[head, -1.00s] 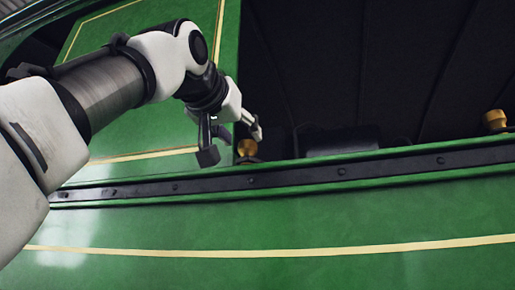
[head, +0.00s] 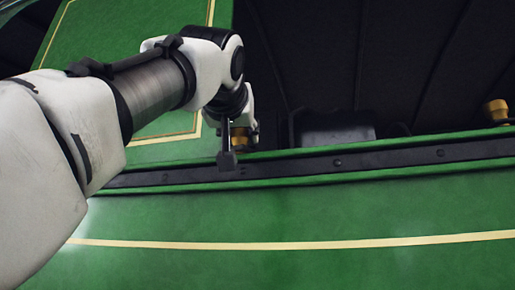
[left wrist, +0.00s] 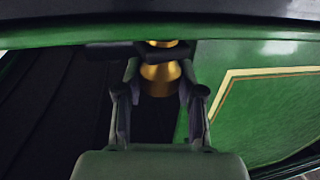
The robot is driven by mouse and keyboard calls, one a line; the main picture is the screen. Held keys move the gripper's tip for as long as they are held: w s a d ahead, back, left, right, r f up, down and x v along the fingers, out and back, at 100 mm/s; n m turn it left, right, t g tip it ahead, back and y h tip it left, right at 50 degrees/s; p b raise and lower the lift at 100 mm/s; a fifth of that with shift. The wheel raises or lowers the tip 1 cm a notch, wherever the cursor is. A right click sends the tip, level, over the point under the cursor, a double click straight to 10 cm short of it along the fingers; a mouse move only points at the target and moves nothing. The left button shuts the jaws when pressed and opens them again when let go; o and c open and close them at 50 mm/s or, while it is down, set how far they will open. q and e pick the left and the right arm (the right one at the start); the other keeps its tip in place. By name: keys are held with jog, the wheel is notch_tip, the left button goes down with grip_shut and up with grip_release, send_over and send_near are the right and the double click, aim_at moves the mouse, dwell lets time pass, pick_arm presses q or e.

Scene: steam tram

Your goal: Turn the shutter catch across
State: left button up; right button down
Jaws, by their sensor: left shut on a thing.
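The shutter catch shows as a brass knob (head: 241,139) at the lower right corner of the green shutter panel (head: 170,140), just above the dark rail. My left gripper (head: 234,151) is at the knob and partly hides it. In the left wrist view the brass knob (left wrist: 160,74) sits between the two fingers of my left gripper (left wrist: 160,64), which are shut on it. A dark bar (left wrist: 112,50) crosses the brass there; I cannot tell whether it belongs to the catch. My right gripper is not in view.
A dark riveted rail (head: 330,164) runs along the top of the green tram side (head: 330,215). A second brass knob (head: 496,110) stands at the far right. The opening behind the rail is dark, with a dark blocky shape (head: 337,128) near its edge.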

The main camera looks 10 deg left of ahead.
pick_arm(q)
jog(key=n+y+p, duration=0.1)
jog(key=n+y, duration=0.1)
jog(key=y, duration=0.1)
jog(key=shift+d+r+g, duration=0.1)
jog(key=shift+r+g, duration=0.05)
jog(key=shift+g, duration=0.15)
jog(key=shift+n+g+y+p, duration=0.3)
jog(key=shift+n+y+p, duration=0.1)
jog(key=shift+y, duration=0.4)
jog(key=shift+f, duration=0.2)
jog(key=o, duration=0.8)
jog(key=shift+o, duration=0.4)
jog(key=shift+w, duration=0.3)
jog(key=shift+s, duration=0.15)
